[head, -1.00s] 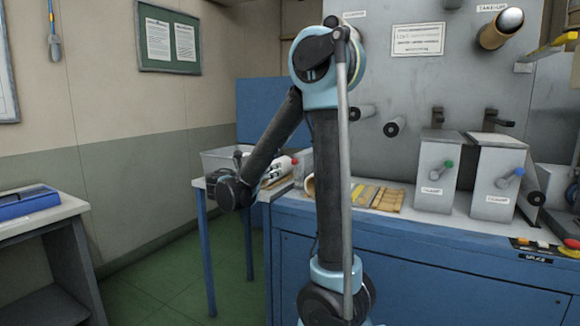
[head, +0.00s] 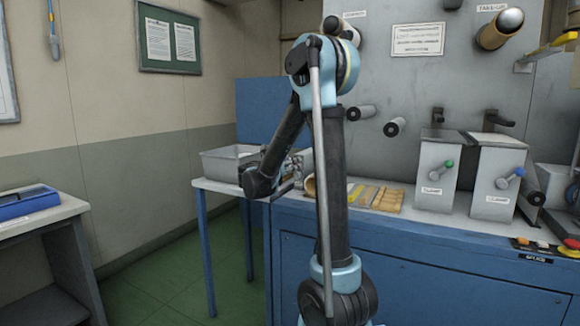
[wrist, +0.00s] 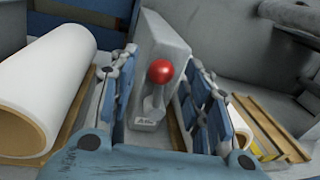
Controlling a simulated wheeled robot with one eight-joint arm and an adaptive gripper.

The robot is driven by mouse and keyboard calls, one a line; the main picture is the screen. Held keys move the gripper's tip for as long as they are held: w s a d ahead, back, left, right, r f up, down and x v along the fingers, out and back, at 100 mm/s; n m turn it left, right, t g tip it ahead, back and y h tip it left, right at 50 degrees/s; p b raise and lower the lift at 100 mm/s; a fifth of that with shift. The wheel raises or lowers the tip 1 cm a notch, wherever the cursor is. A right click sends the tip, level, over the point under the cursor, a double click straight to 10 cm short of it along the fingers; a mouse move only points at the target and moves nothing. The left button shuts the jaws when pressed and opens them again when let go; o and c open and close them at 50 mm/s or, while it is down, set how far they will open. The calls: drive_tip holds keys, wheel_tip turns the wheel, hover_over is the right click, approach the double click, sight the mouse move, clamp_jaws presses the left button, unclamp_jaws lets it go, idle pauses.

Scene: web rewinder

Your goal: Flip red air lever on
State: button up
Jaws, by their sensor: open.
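The red air lever (wrist: 160,72) has a red ball knob on a grey stem. It stands on a light grey box (wrist: 165,38) with a small label at its foot, in the wrist view. My gripper (wrist: 160,95) is open, with one finger on each side of the lever. Whether a finger touches the lever or the box I cannot tell. In the head view the lever is hidden behind my arm, and the fingers are mostly hidden too.
A large white roll (wrist: 50,85) lies left of my gripper in the wrist view. Wooden strips (head: 375,197) lie on the blue bench. A grey bin (head: 225,162) sits on the side table.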

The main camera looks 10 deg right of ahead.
drive_tip(key=shift+w+d, duration=0.2)
